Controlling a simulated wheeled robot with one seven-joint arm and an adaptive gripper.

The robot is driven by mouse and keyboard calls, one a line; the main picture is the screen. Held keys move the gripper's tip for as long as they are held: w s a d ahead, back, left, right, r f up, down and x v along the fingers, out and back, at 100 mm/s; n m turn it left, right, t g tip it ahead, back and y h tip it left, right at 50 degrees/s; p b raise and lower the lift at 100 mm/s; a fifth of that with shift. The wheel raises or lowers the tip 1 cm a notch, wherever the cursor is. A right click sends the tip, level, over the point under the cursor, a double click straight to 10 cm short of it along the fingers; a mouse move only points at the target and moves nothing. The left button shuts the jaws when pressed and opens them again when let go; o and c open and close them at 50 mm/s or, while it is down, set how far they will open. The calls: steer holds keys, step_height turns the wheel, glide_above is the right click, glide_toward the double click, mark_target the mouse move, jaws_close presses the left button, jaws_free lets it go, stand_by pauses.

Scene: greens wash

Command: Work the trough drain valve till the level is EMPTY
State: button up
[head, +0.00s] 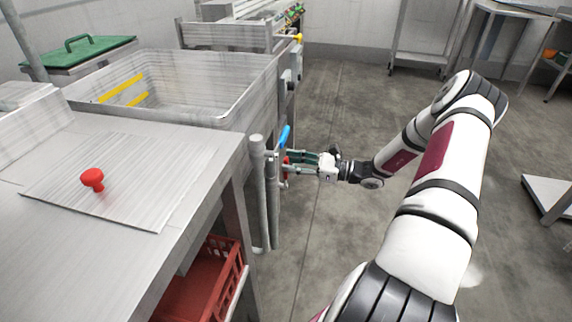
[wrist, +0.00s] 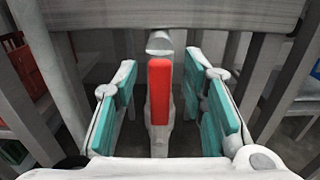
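The steel trough (head: 262,88) stands at the left in the head view, with yellow marks (head: 124,90) on its inner wall. I cannot read its level. A red valve lever (wrist: 159,90) on a grey fitting stands upright in the middle of the wrist view. In the head view the lever (head: 286,163) shows only as a small red patch beside the fingers. My gripper (head: 298,158) reaches to the trough's right side. In the wrist view my gripper (wrist: 161,72) is open, with teal-padded fingers on either side of the lever and a gap at each side.
A blue handle (head: 285,135) sits just above my gripper, near upright grey pipes (head: 259,190). Open floor (head: 335,110) lies to the right.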

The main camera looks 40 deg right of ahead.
steer(key=shift+x, duration=1.1)
jaws_close()
steer(key=shift+w, duration=0.1)
